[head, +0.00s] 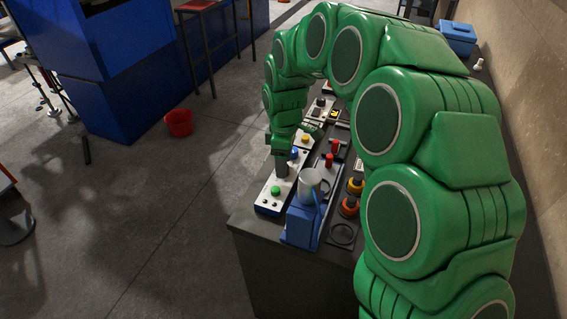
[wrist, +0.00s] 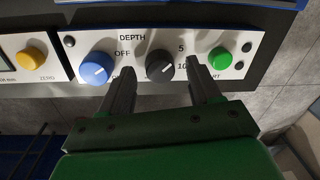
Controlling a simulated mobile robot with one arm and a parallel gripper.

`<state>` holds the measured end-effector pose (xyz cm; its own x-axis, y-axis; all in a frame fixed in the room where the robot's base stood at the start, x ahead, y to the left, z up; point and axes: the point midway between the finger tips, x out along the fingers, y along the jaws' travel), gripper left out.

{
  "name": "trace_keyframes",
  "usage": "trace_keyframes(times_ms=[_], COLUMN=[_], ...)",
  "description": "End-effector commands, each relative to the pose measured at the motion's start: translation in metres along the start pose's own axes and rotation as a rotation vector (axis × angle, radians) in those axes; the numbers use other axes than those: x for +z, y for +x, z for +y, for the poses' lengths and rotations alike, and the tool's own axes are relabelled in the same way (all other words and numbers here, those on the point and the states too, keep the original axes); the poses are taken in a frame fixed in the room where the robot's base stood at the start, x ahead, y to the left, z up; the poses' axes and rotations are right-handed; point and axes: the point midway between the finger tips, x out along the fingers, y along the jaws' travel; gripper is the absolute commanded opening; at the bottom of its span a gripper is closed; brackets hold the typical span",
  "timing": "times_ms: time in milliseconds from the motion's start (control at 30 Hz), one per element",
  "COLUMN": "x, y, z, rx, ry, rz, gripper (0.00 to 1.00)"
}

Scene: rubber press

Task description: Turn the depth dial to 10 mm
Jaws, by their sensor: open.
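The black depth dial (wrist: 160,65) sits on a white panel (wrist: 205,43) in the wrist view, under the word DEPTH. OFF is printed to its left, 5 and 10 to its right. A small pale mark shows on the dial's lower right part; I cannot tell exactly which label it points at. My gripper (wrist: 159,76) is open, with one finger on each side of the dial. I cannot tell whether either finger touches it. In the head view my gripper (head: 281,168) points down at the panel (head: 268,198), and the dial is hidden.
A blue knob (wrist: 96,68) is left of the dial and a green button (wrist: 220,58) right of it. A yellow button (wrist: 32,57) is farther left.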

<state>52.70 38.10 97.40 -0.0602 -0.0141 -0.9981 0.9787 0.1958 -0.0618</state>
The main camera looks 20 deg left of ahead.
Motion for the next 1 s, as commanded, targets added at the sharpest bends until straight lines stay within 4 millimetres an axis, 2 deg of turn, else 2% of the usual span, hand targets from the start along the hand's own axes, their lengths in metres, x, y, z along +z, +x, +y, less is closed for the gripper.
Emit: trace_keyframes(times_ms=[100, 367, 467, 733, 767, 1000], x=[-0.0001, -0.0002, -0.0002, -0.0002, -0.0002, 0.0001], y=[0.0086, 0.0103, 0.0102, 0.0102, 0.0102, 0.0102], z=[0.0005, 0.0009, 0.0009, 0.0008, 0.0008, 0.001], rx=[0.002, 0.004, 0.003, 0.003, 0.003, 0.003], ry=[0.0, 0.001, 0.001, 0.001, 0.001, 0.026], rz=[0.001, 0.002, 0.002, 0.002, 0.002, 0.004], gripper=[0.62, 0.62, 0.5, 0.09, 0.06, 0.06])
